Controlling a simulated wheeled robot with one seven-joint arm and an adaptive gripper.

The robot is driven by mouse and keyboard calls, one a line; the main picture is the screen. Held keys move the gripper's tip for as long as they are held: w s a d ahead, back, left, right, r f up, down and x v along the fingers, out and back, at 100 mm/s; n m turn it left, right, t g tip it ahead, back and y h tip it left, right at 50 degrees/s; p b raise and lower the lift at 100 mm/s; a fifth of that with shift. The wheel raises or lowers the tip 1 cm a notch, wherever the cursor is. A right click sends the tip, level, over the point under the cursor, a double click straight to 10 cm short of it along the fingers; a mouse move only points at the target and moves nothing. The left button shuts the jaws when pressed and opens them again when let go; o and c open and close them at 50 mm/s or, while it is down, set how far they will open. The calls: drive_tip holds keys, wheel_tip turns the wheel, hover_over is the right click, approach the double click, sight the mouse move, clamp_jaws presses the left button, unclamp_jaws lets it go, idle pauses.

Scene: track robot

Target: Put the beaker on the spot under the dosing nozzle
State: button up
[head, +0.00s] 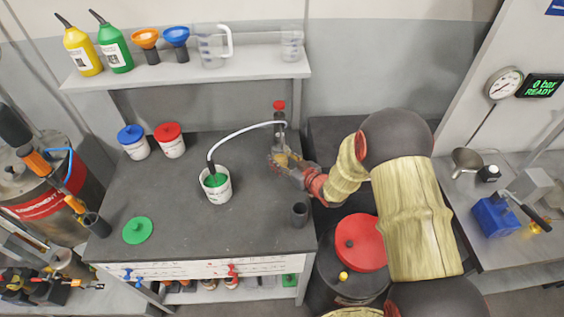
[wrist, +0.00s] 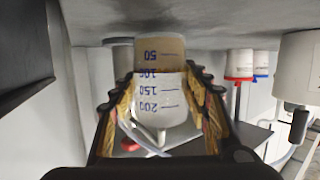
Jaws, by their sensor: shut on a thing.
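My gripper (head: 284,161) is shut on a clear beaker (wrist: 160,85) at the back right of the dark bench. The wrist view appears upside down; the beaker's blue marks read inverted, with brownish contents at its base end. The base is at or close to the grey bench top; I cannot tell whether it touches. The red-topped dosing nozzle (head: 279,115) stands at the bench's back right, just behind and above my gripper in the head view. A white hose runs from it to an open white bucket (head: 217,188). The spot under the nozzle is hidden by my gripper and beaker.
White jars with a blue lid (head: 131,134) and a red lid (head: 168,132) stand at the back left. A green lid (head: 138,230) lies front left. A dark cup (head: 300,213) stands near the right edge. A shelf (head: 190,73) holds bottles, funnels and jugs.

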drive_tip(key=shift+s+d+f, duration=0.1)
drive_tip(key=shift+f, duration=0.5)
drive_tip(key=o, duration=1.4)
drive_tip(key=shift+f, duration=0.1)
